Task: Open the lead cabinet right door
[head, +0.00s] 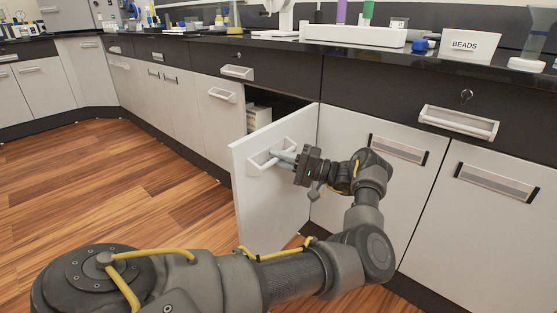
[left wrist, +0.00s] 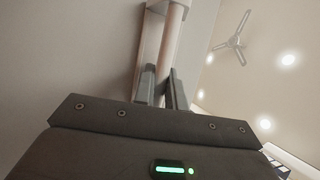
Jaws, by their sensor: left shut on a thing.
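The lead cabinet's right door (head: 262,207) is a white panel, standing swung well out from the cabinet front in the head view. The dark interior (head: 272,104) shows behind it. A white bar handle (head: 262,162) is on the door's face near its free edge. My left gripper (head: 286,157) is shut on this handle. In the left wrist view, its two fingers (left wrist: 162,88) close around the handle bar (left wrist: 172,45). My right gripper is not in view.
A closed door (head: 385,185) and a dark drawer with a handle (head: 458,122) are right of the opening. A black countertop (head: 340,49) above holds lab items and a BEADS box (head: 470,44). Wood floor (head: 130,205) is clear at left.

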